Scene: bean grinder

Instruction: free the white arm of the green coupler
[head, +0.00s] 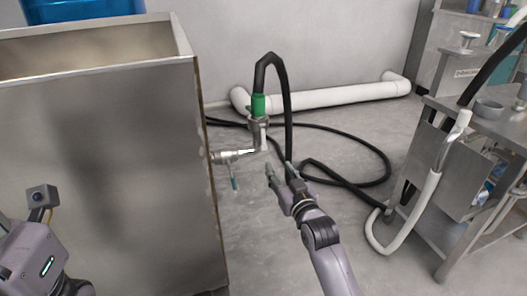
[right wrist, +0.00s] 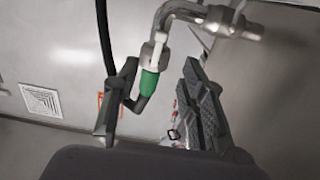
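The green coupler (head: 258,105) sits upright at the end of the black hose, on top of a bent metal pipe (head: 258,131) from the steel cabinet's side. In the right wrist view the green coupler (right wrist: 149,84) joins a white arm (right wrist: 148,56), which lies along the pipe end by the metal elbow. My right gripper (head: 280,175) is below and to the right of the pipe in the head view. In the right wrist view its fingers (right wrist: 160,75) are apart, with the coupler seen between them; I see no contact. My left gripper's fingers are out of view.
A steel cabinet (head: 110,165) fills the left. Black hose (head: 340,135) loops over the floor behind my right gripper. A steel table (head: 490,125) with a white pipe (head: 425,200) stands right. Floor between is mostly clear.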

